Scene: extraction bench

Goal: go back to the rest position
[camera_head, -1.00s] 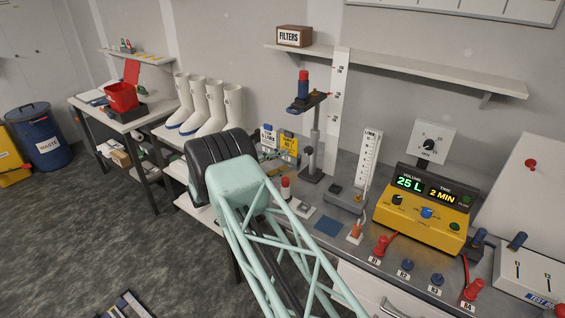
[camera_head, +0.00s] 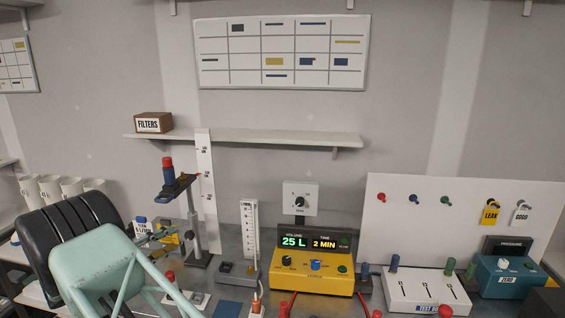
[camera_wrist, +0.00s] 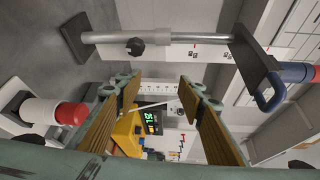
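My gripper (camera_wrist: 157,90) is open in the wrist view, its two fingers with tan pads spread apart and nothing between them. In the head view my gripper (camera_head: 163,234) is small and partly hidden by my black and mint-green arm at the lower left. It is in front of the stand (camera_head: 195,225) that carries a red-and-blue piece (camera_head: 168,172) on its raised platform. The same stand (camera_wrist: 160,37) lies across the top of the wrist view, apart from the fingers.
A yellow pump unit (camera_head: 310,274) reads 25 L and 2 MIN on the bench. A flow gauge (camera_head: 249,235) stands left of it. A white test block (camera_head: 425,293) and a blue pressure unit (camera_head: 505,278) are at right. A shelf (camera_head: 260,138) holds a filters box (camera_head: 153,123).

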